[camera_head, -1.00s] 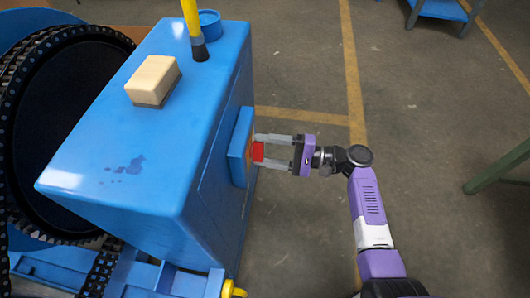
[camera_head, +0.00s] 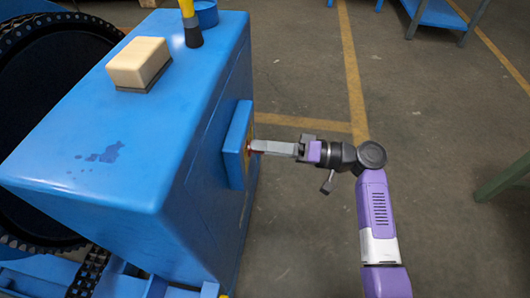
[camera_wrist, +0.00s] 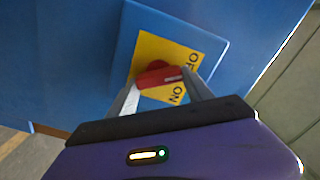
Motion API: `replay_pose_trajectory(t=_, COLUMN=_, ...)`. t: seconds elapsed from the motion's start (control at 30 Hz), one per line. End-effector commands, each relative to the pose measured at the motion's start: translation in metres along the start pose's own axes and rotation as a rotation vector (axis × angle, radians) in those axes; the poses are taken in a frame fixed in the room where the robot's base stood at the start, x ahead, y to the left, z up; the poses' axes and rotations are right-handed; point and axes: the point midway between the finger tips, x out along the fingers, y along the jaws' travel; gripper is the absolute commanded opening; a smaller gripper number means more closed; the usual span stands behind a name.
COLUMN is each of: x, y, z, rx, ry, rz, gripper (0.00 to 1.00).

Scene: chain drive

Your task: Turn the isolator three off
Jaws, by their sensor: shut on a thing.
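The isolator is a red rotary handle (camera_wrist: 158,75) on a yellow plate (camera_wrist: 150,48), fixed to a blue box (camera_head: 235,145) on the side of the blue housing. The plate carries the words OFF and ON, tilted and upside down in the wrist view. The handle's pointed end lies toward the plate's right side, between the two words. My gripper (camera_head: 254,147) is shut on the red handle, with one grey finger on each side of it in the wrist view (camera_wrist: 165,90). In the head view the fingers mostly hide the handle. No isolator number is legible.
A cream block (camera_head: 138,63) and a yellow-handled brush (camera_head: 192,28) stand on the blue housing (camera_head: 120,150). A dark chain wheel (camera_head: 45,75) is at left. Open floor (camera_head: 310,240) lies right of the housing; a green bench leg (camera_head: 505,178) is farther right.

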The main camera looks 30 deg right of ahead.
Motion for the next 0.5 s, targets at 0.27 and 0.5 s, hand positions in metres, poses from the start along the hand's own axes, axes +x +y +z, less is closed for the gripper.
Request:
replay_pose_trajectory(t=0.27, x=-0.0005, y=0.0020, z=0.0025, rx=-0.155, ry=-0.001, rz=0.001, gripper=0.19)
replay_pose_trajectory(t=0.5, x=-0.0005, y=0.0004, z=0.0018, rx=-0.217, ry=-0.002, rz=0.002, gripper=0.19)
